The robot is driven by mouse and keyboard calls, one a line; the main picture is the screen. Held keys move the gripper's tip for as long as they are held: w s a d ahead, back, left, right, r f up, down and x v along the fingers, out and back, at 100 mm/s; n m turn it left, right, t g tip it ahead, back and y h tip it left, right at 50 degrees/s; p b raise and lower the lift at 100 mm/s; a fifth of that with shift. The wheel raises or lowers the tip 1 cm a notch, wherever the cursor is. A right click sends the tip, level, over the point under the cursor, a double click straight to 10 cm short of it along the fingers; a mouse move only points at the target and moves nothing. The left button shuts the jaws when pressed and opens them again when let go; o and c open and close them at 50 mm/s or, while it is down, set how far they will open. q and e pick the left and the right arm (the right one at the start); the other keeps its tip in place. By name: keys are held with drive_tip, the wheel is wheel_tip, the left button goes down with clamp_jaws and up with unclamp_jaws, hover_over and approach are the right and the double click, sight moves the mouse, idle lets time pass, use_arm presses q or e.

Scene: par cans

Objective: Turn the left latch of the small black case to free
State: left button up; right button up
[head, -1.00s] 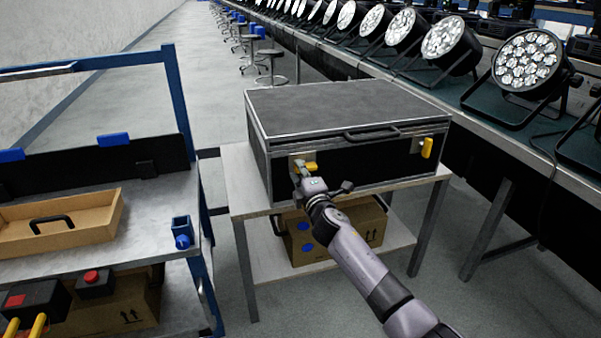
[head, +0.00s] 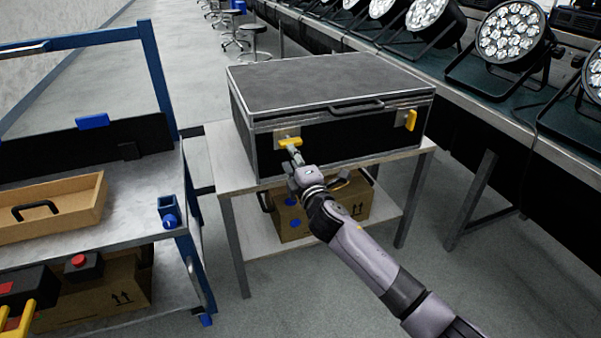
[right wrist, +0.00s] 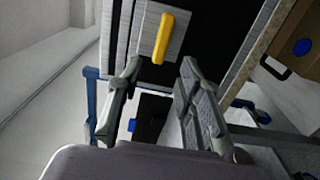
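The small black case (head: 330,90) stands closed on a light table. Its left latch (head: 289,142) is a yellow handle on a metal plate, lying roughly level across the case front. The right latch (head: 411,120) is yellow and upright. My right gripper (head: 294,158) is just below and in front of the left latch. In the right wrist view, the fingers of my right gripper (right wrist: 160,68) are spread apart with nothing between them. The yellow handle of the left latch (right wrist: 163,38) lies just beyond the fingertips, apart from them. My left gripper is not in view.
The case rests on a small table (head: 222,150) with a cardboard box (head: 345,205) on its lower shelf. A blue-framed workbench (head: 130,212) with a wooden tray (head: 60,225) stands left. A long bench of stage lights (head: 510,40) runs along the right.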

drive_tip(key=shift+v, duration=2.9)
